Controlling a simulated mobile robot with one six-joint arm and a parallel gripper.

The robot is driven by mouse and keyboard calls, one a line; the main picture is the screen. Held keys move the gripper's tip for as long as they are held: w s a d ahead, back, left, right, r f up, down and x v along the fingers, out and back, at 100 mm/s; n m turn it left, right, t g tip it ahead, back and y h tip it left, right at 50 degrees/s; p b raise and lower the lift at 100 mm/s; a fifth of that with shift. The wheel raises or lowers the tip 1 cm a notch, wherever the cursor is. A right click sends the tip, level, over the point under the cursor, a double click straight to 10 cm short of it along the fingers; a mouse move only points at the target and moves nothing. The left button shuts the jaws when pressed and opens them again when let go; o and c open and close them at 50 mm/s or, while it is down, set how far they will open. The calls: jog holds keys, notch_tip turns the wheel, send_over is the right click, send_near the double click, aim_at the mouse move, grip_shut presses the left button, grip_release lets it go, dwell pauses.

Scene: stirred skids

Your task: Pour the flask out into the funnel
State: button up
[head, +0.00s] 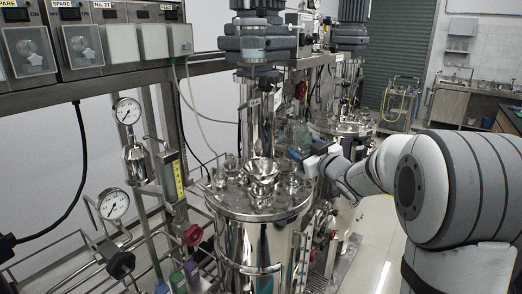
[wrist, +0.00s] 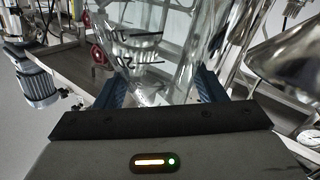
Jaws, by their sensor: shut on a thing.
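The flask (wrist: 150,45) is clear glass with dark printed marks and stands between the two blue fingers of my gripper (wrist: 158,92), which is shut on it. In the head view the flask (head: 297,134) shows small and faint, held by my gripper (head: 312,152) above the vessel lid. I cannot tell its tilt or how much liquid is in it. The steel funnel (head: 262,170) sits mouth up on the lid, to the left of and below the flask. It also shows in the wrist view at the right (wrist: 290,55), apart from the flask.
The funnel stands on the lid of a steel vessel (head: 240,205) crowded with fittings. A stirrer motor (head: 254,45) and its shaft hang above the lid. Pressure gauges (head: 128,111) and valves are at the left. A second vessel (head: 343,125) stands behind.

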jog(key=m+p, duration=0.1)
jog(key=m, duration=0.2)
jog(key=shift+w+d+f+p, duration=0.1)
jog(key=shift+w+d+p, duration=0.1)
jog(key=shift+d+p, duration=0.15)
jog(key=w+d+r+p, duration=0.2)
jog(key=d+r, duration=0.2)
jog(key=d, duration=0.1)
jog(key=shift+w+d+r+p, duration=0.2)
jog(key=shift+w+r+p, duration=0.15)
jog(key=shift+r, duration=0.05)
jog(key=shift+a, duration=0.1)
dwell(0.5)
